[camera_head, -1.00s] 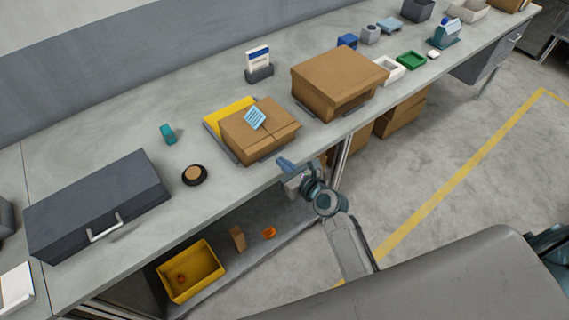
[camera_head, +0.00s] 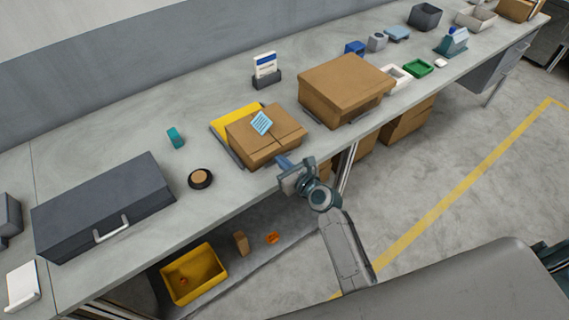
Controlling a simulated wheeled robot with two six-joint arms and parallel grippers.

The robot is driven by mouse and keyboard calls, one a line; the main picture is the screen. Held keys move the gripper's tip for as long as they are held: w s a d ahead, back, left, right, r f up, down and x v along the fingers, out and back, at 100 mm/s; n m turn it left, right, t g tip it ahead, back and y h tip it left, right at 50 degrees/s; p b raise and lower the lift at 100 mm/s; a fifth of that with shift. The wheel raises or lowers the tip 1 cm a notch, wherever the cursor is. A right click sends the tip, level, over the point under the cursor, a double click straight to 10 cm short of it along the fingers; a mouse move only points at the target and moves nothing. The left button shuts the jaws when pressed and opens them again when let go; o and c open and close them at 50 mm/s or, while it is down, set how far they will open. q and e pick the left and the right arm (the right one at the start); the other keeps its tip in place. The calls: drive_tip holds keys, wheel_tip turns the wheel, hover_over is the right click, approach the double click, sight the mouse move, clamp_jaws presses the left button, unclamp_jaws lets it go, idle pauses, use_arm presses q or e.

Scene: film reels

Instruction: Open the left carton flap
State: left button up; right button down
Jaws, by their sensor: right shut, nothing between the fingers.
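A small brown carton (camera_head: 262,148) sits near the front edge of the workbench. Its top flaps lie closed, with a seam across the top, and a light blue label (camera_head: 262,123) is on them. My right gripper (camera_head: 284,162) is shut and empty, with its tips at the carton's front lower right side. I cannot tell whether the tips touch the carton. My left gripper is not in view.
A larger brown box (camera_head: 345,88) stands right of the carton. A yellow item (camera_head: 232,117) lies behind the carton. A dark case (camera_head: 105,205), a round black dish (camera_head: 201,179) and a teal item (camera_head: 175,138) are left, with bare bench between.

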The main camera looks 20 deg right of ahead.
drive_tip(key=shift+r+x, duration=0.2)
drive_tip(key=shift+x, duration=0.8)
drive_tip(key=shift+s+p, duration=0.2)
drive_tip(key=shift+p, duration=0.2)
